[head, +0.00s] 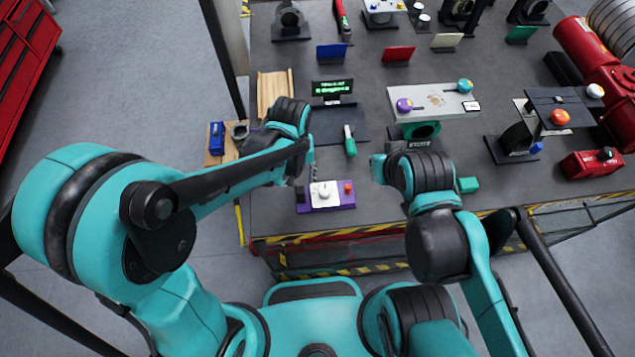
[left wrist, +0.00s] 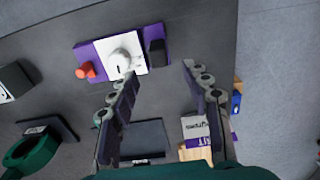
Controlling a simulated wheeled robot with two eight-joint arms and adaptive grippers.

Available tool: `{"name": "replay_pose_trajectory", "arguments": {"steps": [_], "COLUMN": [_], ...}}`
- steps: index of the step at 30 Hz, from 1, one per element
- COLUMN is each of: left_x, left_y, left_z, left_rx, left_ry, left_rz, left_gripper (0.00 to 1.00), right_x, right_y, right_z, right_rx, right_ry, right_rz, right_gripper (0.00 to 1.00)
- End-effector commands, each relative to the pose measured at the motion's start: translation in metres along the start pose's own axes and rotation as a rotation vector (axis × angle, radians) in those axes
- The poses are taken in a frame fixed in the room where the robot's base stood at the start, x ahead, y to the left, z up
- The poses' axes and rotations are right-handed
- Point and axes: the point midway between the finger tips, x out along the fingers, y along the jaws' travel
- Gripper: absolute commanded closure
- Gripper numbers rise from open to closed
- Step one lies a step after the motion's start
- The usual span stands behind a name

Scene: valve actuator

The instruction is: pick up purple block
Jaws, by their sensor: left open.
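A purple block-like base (head: 345,204) lies near the front edge of the table, with a white panel, a white knob and a red button on it. It also shows in the left wrist view, where its purple surface (left wrist: 88,54) has a dark upright block (left wrist: 157,53) at its right end. My left gripper (left wrist: 159,72) is open and empty, its fingers spread below that dark block and apart from it. In the head view the left gripper (head: 306,168) is just above the base's left end, partly hidden by the wrist. My right gripper (head: 379,168) is mostly hidden by its own wrist.
A green-handled tool (head: 349,141) stands behind the purple base. A wooden board (head: 219,155) with a blue item is at left. Red machinery (head: 595,60) is at right.

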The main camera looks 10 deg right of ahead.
Motion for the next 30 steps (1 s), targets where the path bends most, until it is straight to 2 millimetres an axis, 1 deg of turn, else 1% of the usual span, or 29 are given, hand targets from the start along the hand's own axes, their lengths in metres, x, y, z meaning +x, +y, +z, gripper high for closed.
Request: {"name": "replay_pose_trajectory", "arguments": {"steps": [8, 16, 19, 26, 27, 29, 30], "left_x": [0.033, 0.072, 0.078, 0.078, 0.078, 0.078, 0.078], "left_y": [0.001, 0.001, 0.001, 0.001, 0.001, 0.001, 0.001], "left_z": [0.001, 0.002, 0.003, 0.003, 0.003, 0.003, 0.003], "left_rx": [0.0, 0.0, 0.0, 0.0, 0.0, 0.0, 0.0], "left_ry": [-0.003, -0.002, -0.002, -0.002, -0.002, -0.002, -0.002], "left_rz": [-0.001, -0.001, -0.001, -0.001, -0.001, -0.001, -0.001], "left_gripper": [0.52, 0.52, 0.52, 0.52, 0.62, 0.78, 0.89], "right_x": [0.007, 0.014, 0.015, 0.014, 0.014, 0.014, 0.014], "right_y": [0.0, 0.0, 0.0, 0.0, 0.0, 0.0, 0.0], "right_z": [0.005, 0.01, 0.011, 0.011, 0.011, 0.011, 0.011], "right_rx": [0.0, 0.0, 0.0, 0.0, 0.0, 0.0, 0.0], "right_ry": [0.0, 0.0, 0.0, 0.0, 0.0, 0.0, 0.0], "right_rz": [0.0, 0.0, 0.0, 0.0, 0.0, 0.0, 0.0], "right_gripper": [1.0, 1.0, 1.0, 1.0, 1.0, 1.0, 1.0]}}
